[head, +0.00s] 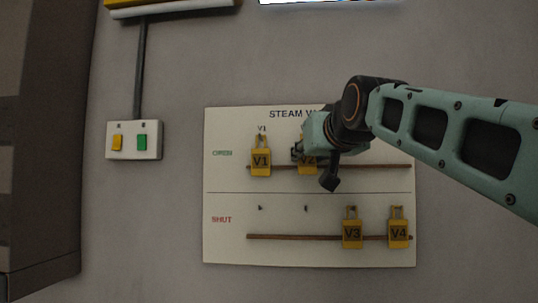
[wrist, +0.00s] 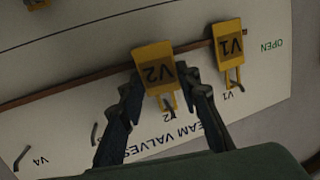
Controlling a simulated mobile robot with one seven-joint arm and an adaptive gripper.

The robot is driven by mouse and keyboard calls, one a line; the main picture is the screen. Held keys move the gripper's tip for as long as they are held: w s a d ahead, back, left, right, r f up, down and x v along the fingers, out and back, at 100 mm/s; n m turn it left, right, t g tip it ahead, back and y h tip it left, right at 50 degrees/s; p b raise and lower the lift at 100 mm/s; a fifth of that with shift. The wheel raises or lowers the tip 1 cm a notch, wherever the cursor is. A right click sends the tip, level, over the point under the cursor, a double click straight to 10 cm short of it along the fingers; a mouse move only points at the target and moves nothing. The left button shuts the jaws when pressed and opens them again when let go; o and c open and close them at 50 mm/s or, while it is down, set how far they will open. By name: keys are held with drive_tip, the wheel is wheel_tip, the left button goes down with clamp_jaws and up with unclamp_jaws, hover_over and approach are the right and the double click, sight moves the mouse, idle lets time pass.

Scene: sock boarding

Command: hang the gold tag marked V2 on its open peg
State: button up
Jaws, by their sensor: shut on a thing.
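The gold tag marked V2 (head: 308,167) is in the OPEN row of the white board, right of tag V1, partly covered by my gripper (head: 303,154). In the wrist view, tag V2 (wrist: 157,72) appears upside down between the two dark fingers of my gripper (wrist: 160,84), which is shut on it. Its loop end (wrist: 169,101) lies near the board's V2 label. I cannot tell whether the peg passes through the loop. The tag overlaps the brown strip (wrist: 100,75).
Tag V1 (head: 261,160) hangs in the OPEN row, close beside V2. Tags V3 (head: 352,230) and V4 (head: 399,230) hang in the SHUT row of the board (head: 225,190). Two SHUT pegs at left are bare. A switch box (head: 134,153) is on the wall at left.

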drive_tip(key=o, duration=0.8)
drive_tip(key=s+r, duration=0.2)
drive_tip(key=s, duration=1)
drive_tip(key=s+f+g, duration=0.2)
drive_tip(key=f+g, duration=0.1)
drive_tip(key=f, duration=1)
drive_tip(key=s+f+g, duration=0.2)
drive_tip(key=f+g, duration=0.1)
drive_tip(key=f, duration=1)
drive_tip(key=s+f+g, duration=0.1)
drive_tip(key=s+f, duration=0.3)
drive_tip(key=f, duration=0.3)
drive_tip(key=s+f+g, duration=0.2)
drive_tip(key=s+f, duration=0.2)
drive_tip(key=f, duration=0.4)
drive_tip(key=s+a+f+g+h, duration=0.1)
drive_tip(key=s+f, duration=0.3)
drive_tip(key=f, duration=0.4)
drive_tip(key=shift+s+m+g, duration=0.1)
drive_tip(key=shift+m+g, duration=0.3)
